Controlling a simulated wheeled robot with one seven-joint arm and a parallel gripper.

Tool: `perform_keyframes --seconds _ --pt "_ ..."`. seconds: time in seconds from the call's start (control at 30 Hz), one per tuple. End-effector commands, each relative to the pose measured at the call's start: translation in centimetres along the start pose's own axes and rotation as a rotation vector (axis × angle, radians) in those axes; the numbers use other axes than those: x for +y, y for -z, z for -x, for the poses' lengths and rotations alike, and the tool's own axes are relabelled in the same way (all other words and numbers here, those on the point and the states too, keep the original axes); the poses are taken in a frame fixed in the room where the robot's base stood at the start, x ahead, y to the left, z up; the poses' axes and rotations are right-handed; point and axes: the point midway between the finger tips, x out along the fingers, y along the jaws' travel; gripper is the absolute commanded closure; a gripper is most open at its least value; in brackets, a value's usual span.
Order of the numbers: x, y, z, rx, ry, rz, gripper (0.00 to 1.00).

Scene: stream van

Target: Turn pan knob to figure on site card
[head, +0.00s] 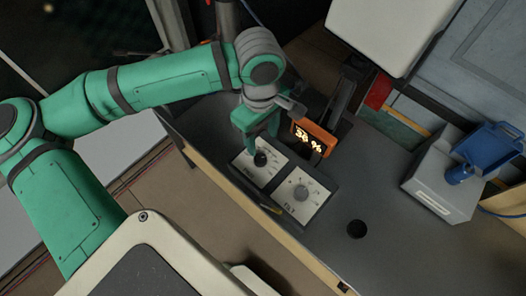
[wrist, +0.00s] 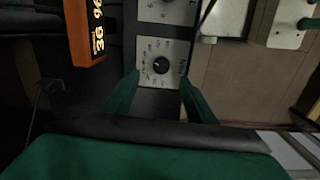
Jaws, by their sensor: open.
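The pan knob (head: 261,158) is a small black knob on a pale dial plate (head: 245,161). In the wrist view the knob (wrist: 161,65) sits at the middle of its scale; its pointer setting is too small to read surely. My gripper (head: 258,143) is open above it. In the wrist view the fingers of my gripper (wrist: 159,78) stand apart on either side of the plate's lower part, with the knob between and slightly beyond their tips, not held. I cannot identify a legible site card.
A grey box (head: 440,180) with a blue part stands at right. The desk's front is clear.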

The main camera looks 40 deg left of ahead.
Motion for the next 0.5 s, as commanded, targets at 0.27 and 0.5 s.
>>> perform_keyframes --seconds 0.27,0.5 --pt "-0.4 0.6 -2.2 0.017 0.012 0.0 0.49" --pt "-0.2 0.4 -6.5 0.014 0.01 -0.004 0.49"
